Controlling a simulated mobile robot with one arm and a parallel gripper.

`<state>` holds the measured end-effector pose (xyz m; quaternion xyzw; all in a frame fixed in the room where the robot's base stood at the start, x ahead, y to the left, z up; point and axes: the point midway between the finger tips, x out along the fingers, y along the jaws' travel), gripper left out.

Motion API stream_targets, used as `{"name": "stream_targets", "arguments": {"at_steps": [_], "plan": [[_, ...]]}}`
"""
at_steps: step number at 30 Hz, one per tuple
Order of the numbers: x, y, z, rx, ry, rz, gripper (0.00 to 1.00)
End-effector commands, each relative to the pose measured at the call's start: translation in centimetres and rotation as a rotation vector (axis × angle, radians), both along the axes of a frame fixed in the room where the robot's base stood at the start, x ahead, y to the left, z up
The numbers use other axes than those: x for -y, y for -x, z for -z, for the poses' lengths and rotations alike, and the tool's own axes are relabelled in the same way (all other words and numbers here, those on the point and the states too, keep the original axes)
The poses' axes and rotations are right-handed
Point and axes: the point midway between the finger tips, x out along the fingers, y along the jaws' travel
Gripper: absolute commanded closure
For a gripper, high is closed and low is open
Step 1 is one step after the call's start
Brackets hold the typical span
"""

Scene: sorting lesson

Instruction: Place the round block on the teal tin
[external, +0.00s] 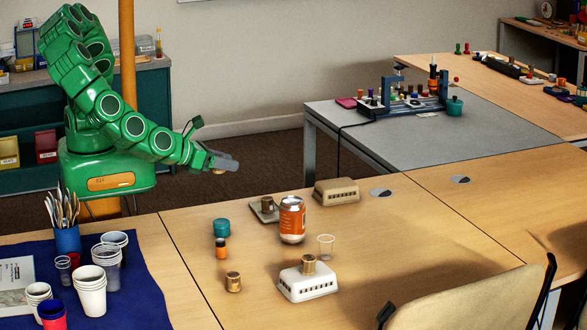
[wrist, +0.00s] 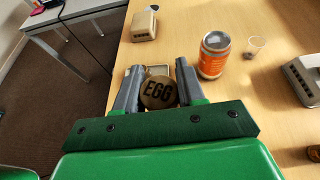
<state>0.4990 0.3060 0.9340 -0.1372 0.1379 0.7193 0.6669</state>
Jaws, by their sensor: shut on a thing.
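My gripper (external: 228,163) is shut on a round wooden block (external: 218,171) and holds it in the air, left of and above the near table. In the wrist view the block (wrist: 158,93) sits between the two fingers (wrist: 158,84), and its face reads "EGG". The teal tin (external: 222,227) stands on the wooden table near its left edge, below the gripper in the external view. The tin does not show in the wrist view.
An orange can (external: 292,220) and a clear cup (external: 326,246) stand right of the tin. A small orange jar (external: 221,250) is just in front of it. A wooden cylinder (external: 233,282) and a white box (external: 307,284) stand nearer. Cups (external: 90,292) crowd the blue mat.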

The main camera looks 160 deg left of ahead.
Motion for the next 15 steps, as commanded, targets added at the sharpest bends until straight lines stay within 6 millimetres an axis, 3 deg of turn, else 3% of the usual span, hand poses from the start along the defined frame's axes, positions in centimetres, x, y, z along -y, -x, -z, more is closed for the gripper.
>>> {"name": "stream_targets", "arguments": {"at_steps": [6, 15], "plan": [[0.0, 0.0, 3.8, -0.005, 0.001, 0.001, 0.9], [0.0, 0.0, 6.0, -0.002, 0.002, 0.001, 0.9]]}}
